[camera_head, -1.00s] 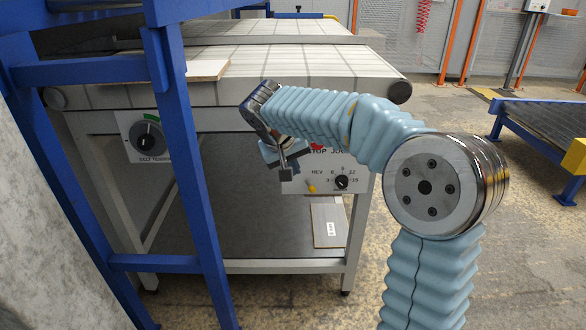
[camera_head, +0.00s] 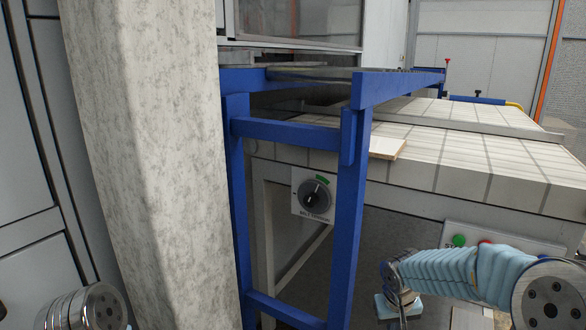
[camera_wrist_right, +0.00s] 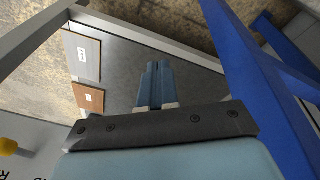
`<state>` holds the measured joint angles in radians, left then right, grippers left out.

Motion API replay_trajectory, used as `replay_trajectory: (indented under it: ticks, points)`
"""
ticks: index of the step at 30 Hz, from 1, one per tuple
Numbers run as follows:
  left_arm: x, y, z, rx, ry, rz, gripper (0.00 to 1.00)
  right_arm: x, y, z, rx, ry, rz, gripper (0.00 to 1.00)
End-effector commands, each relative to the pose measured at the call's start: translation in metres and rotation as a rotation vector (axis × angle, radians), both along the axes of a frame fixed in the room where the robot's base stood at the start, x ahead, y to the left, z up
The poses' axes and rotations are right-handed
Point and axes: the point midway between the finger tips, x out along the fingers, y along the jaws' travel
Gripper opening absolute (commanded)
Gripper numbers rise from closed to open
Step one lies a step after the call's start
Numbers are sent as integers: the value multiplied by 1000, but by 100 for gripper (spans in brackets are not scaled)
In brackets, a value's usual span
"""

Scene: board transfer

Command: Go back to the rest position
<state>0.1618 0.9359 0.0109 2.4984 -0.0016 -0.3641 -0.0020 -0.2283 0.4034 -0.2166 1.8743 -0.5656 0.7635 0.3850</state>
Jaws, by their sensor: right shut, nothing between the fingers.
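My right arm comes in at the lower right of the head view. Its gripper (camera_head: 398,308) hangs in front of the grey-framed conveyor table (camera_head: 420,203), below tabletop height. In the right wrist view the two blue fingers of my right gripper (camera_wrist_right: 156,84) lie together, shut and empty. They point over the dark lower shelf (camera_wrist_right: 195,70). A round metal joint of my left arm shows at the bottom left of the head view; my left gripper is out of view.
A blue frame (camera_head: 350,200) stands close on the left of the right arm, with a pale pillar (camera_head: 145,150) further left. A board (camera_head: 387,147) lies on the conveyor. A grey board (camera_wrist_right: 82,54) and a brown board (camera_wrist_right: 88,97) lie on the lower shelf.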

Motion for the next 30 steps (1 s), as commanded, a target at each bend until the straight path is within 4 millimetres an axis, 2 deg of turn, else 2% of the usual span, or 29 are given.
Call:
replay_trajectory:
  ticks: [1,3,5,6,9,12,15,18,30]
  points:
    - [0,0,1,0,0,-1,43,-13,17,-41,59,43,28,0]
    - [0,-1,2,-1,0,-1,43,-35,43,-94,159,79,54,0]
    - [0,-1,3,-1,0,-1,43,-60,65,-135,244,105,58,0]
    - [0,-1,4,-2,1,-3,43,-79,78,-160,298,117,51,0]
    - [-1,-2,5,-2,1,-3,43,-129,105,-209,406,140,3,0]
    - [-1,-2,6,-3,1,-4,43,-174,122,-237,465,148,-59,0]
    - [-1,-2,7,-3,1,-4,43,-204,129,-251,483,149,-108,0]
    - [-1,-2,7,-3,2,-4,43,-218,131,-255,485,145,-130,0]
    - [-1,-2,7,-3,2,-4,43,-218,131,-256,485,141,-133,0]
